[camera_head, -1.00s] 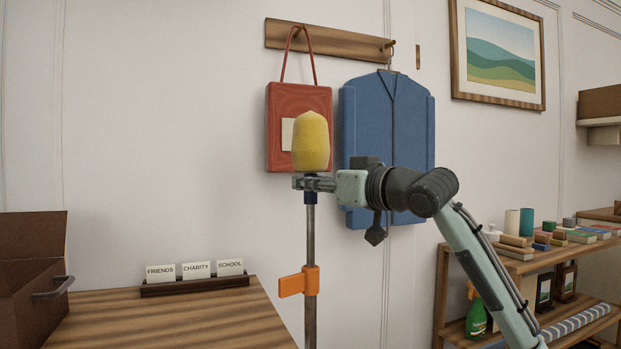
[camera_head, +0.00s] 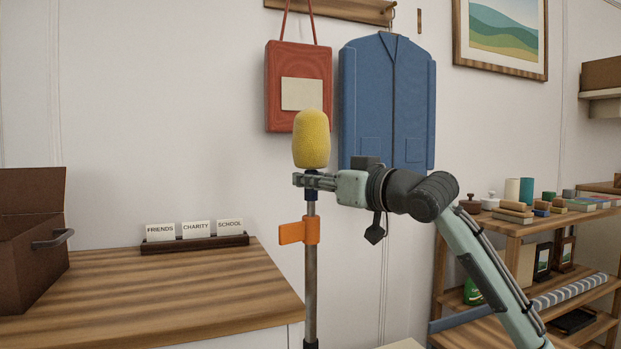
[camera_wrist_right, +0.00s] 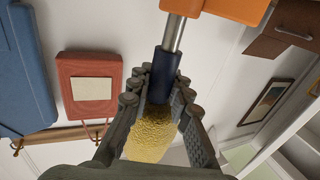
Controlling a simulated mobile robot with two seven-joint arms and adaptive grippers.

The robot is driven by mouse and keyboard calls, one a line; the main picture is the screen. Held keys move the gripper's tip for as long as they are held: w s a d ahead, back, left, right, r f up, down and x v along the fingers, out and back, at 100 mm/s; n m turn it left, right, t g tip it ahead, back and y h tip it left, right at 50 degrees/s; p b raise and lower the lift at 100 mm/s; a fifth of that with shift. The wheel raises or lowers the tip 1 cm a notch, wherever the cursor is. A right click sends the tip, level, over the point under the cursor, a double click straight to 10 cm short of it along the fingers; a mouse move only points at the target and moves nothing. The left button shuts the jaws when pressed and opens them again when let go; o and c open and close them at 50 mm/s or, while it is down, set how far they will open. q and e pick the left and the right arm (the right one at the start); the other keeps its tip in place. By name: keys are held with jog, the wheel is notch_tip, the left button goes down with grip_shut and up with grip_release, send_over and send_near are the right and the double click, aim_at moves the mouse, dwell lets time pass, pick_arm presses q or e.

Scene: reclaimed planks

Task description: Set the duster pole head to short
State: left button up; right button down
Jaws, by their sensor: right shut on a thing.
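The duster pole stands upright in the head view, with a yellow fuzzy head (camera_head: 311,140) on top of a grey metal shaft (camera_head: 311,280). An orange clamp (camera_head: 298,232) sits on the shaft a short way below my gripper. My right gripper (camera_head: 308,181) is shut on the dark blue collar just under the yellow head. In the right wrist view the collar (camera_wrist_right: 164,77) lies between the fingers, with bare shaft between it and the orange clamp (camera_wrist_right: 222,8). The fingers cover part of the collar. My left gripper is not in view.
A wooden counter (camera_head: 150,300) with a card holder (camera_head: 195,243) and a brown box (camera_head: 32,240) is at left. A red bag (camera_head: 299,75) and a blue jacket (camera_head: 390,110) hang on the wall behind. A stocked wooden shelf (camera_head: 530,232) stands at right.

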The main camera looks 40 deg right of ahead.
jog(key=shift+f, duration=0.55)
jog(key=shift+a, duration=0.1)
jog(key=shift+w+f, duration=0.1)
jog(key=shift+f, duration=0.1)
jog(key=c, duration=1.7)
grip_release()
jog(key=shift+c, duration=0.2)
jog(key=shift+o, duration=1)
jog(key=shift+w+f, duration=0.1)
jog(key=shift+w, duration=0.05)
jog(key=shift+o, duration=0.9)
jog(key=shift+r, duration=0.25)
